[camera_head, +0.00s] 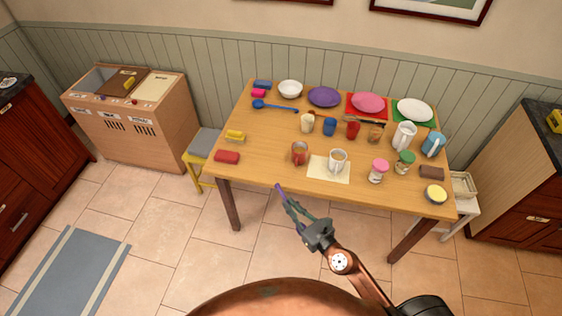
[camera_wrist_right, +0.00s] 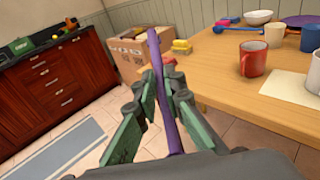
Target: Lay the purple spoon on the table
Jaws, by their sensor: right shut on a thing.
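The purple spoon (camera_wrist_right: 157,68) is held upright-looking between the fingers of my right gripper (camera_wrist_right: 163,88) in the right wrist view. In the head view, a purple end of the spoon (camera_head: 279,188) shows past the fingertips of my right gripper (camera_head: 289,198). The gripper is shut on it, in front of the near edge of the wooden table (camera_head: 260,155). The spoon appears clear of the table top. My left gripper is in neither view.
A red mug (camera_head: 299,153), a white mug (camera_head: 338,160) on a cream mat, and a red block (camera_head: 227,157) stand near the table's front. Bare wood shows between the red block and red mug. Plates, cups and a blue spoon (camera_head: 275,106) lie farther back.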

